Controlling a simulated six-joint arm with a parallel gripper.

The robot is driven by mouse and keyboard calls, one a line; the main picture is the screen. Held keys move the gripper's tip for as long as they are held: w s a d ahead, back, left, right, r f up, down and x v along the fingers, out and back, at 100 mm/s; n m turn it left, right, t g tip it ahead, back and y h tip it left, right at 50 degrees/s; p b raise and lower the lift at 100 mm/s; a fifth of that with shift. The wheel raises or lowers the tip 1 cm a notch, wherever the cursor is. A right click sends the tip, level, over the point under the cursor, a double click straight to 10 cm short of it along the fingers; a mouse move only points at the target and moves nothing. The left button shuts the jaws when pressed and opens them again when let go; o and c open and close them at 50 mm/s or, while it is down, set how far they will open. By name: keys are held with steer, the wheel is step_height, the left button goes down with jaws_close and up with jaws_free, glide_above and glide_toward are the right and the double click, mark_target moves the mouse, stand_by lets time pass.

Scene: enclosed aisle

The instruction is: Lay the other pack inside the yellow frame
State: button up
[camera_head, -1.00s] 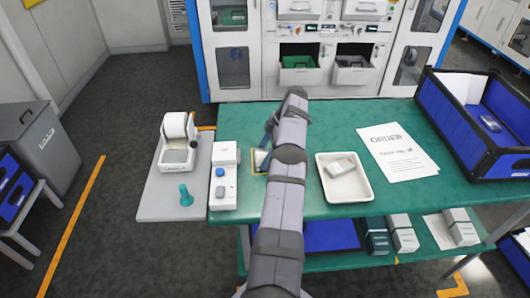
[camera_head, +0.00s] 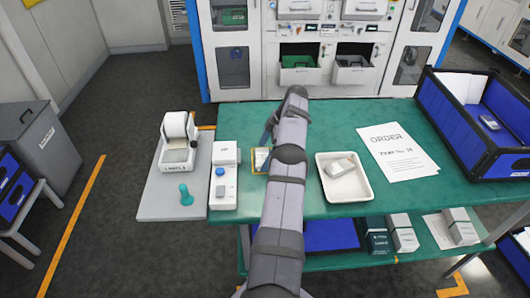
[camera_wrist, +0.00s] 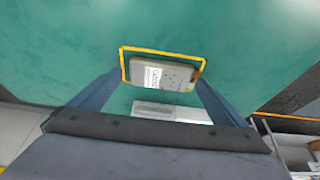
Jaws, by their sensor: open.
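A grey-white pack (camera_wrist: 160,75) with a printed label lies inside the yellow frame (camera_wrist: 163,52) on the green table. In the head view, the yellow frame (camera_head: 254,173) and the pack (camera_head: 261,157) are partly hidden behind my arm. My gripper (camera_wrist: 158,80) is open, its fingers spread to either side of the frame in the wrist view. I cannot tell how high it is above the table. Another pack (camera_head: 341,166) lies in the white tray (camera_head: 345,195), right of my arm.
A white button box (camera_head: 224,178) stands just left of the frame, with a label printer (camera_head: 178,145) beyond it. The order sheet (camera_head: 398,152) and a blue crate (camera_head: 455,128) holding a small pack (camera_head: 490,122) are on the right. A pale object (camera_wrist: 172,112) between the fingers is unclear.

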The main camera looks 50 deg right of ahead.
steer(key=shift+p+v, duration=1.25)
steer(key=shift+v, duration=0.6)
steer(key=shift+w+a+r, duration=0.2)
steer(key=shift+w+a, duration=0.1)
steer(key=w+a+r+m, duration=0.1)
steer(key=w+a, duration=0.1)
steer(key=a, duration=0.1)
steer(key=w+a+r+m+g, duration=0.1)
steer(key=w+a+r, duration=0.1)
steer(key=a, duration=0.2)
steer(key=w+a+r, duration=0.1)
steer(key=w+a, duration=0.1)
steer(key=a, duration=0.1)
steer(key=shift+w+a+r+m+g, duration=0.15)
steer(key=shift+a+r+m+g, duration=0.15)
steer(key=shift+a+r+m, duration=0.1)
steer(key=a+r+m+g+h, duration=0.1)
steer(key=a+r+m, duration=0.15)
steer(key=a, duration=1.15)
steer(key=s+a+r+m+h, duration=0.1)
steer(key=s+a+r+m, duration=0.1)
steer(key=s+a, duration=0.85)
steer(key=s+a+f+m+h, duration=0.1)
steer(key=s+a+f, duration=0.2)
steer(key=s+a, duration=0.6)
steer(key=s, duration=0.4)
steer(key=shift+m+g, duration=0.3)
steer(key=shift+m, duration=0.05)
